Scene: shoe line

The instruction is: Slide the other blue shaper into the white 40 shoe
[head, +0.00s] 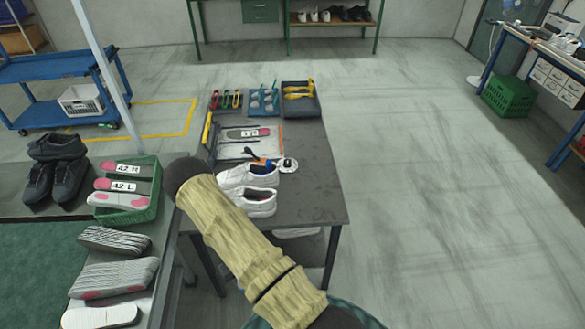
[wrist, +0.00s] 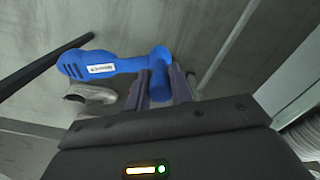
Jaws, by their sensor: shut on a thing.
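In the wrist view my gripper (wrist: 164,82) is shut on the blue shaper (wrist: 108,66). It grips the shaper near its thick right end, and the long part with a white label reaches out to the left. A pale shoe-like shape (wrist: 90,96) shows below and behind the shaper; I cannot tell which shoe it is. In the head view two white shoes, one (head: 250,175) behind the other (head: 250,202), stand on the dark table at its left front. Their size marks are too small to read. My arm hides the near shoe's left edge. My gripper is not visible in the head view.
A tray of yellow shapers (head: 299,89), a teal-lined tray (head: 264,101) and a tray of coloured tools (head: 226,99) line the table's back. A white-framed board (head: 237,149) and a white round item (head: 288,165) lie nearer. A green crate (head: 148,206) holds insoles at left. The table's right side is clear.

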